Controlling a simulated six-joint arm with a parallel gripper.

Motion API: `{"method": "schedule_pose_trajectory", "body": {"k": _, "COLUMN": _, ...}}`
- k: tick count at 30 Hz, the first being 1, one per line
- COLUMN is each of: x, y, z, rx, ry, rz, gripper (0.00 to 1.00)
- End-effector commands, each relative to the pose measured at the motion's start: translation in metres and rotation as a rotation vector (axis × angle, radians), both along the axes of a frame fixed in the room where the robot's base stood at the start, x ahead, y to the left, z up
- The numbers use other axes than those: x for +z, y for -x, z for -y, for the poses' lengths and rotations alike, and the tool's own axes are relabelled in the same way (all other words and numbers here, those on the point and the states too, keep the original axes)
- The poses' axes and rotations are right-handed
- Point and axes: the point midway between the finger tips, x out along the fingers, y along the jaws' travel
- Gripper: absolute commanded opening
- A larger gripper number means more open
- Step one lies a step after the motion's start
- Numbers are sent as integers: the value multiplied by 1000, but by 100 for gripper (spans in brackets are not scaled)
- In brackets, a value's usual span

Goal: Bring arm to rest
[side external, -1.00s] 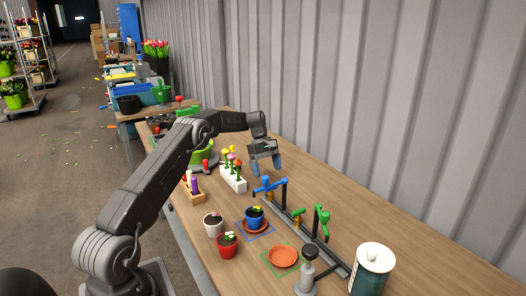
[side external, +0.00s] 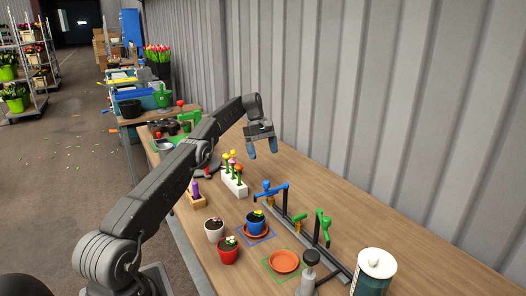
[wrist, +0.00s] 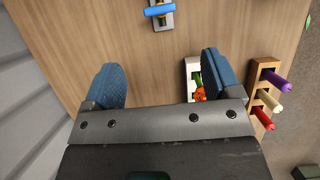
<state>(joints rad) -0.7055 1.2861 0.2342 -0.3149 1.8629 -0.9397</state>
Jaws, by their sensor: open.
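My gripper (side external: 262,151) is raised above the wooden table (side external: 345,200), near the corrugated wall. Its two blue-tipped fingers are apart with nothing between them. In the wrist view my gripper (wrist: 168,84) also shows open and empty over bare table. A white holder with tulips (side external: 234,184) stands below and to the left of it in the side view. In the wrist view this holder (wrist: 190,70) is partly hidden behind the right finger.
A rail with blue and green taps (side external: 300,228) lies on the table. A blue pot (side external: 255,222) sits on a saucer, beside white (side external: 214,230) and red (side external: 228,252) pots. An empty saucer (side external: 284,261), a spray bottle (side external: 308,272) and a canister (side external: 373,272) are at the front.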

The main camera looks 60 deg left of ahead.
Motion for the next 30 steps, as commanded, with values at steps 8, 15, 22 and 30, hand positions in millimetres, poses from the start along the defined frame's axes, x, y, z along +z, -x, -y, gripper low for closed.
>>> {"method": "schedule_pose_trajectory", "body": {"k": 8, "x": 7, "y": -3, "z": 4, "rx": -14, "ry": -9, "rz": 10, "gripper": 83}}
{"method": "schedule_pose_trajectory", "body": {"k": 15, "x": 72, "y": -16, "z": 56, "rx": -177, "ry": -94, "rz": 95, "gripper": 83}}
{"method": "schedule_pose_trajectory", "body": {"k": 22, "x": 139, "y": -1, "z": 132, "rx": -406, "ry": -208, "rz": 207, "gripper": 83}}
{"method": "schedule_pose_trajectory", "body": {"k": 30, "x": 187, "y": 59, "z": 222, "rx": -688, "ry": -341, "rz": 338, "gripper": 83}}
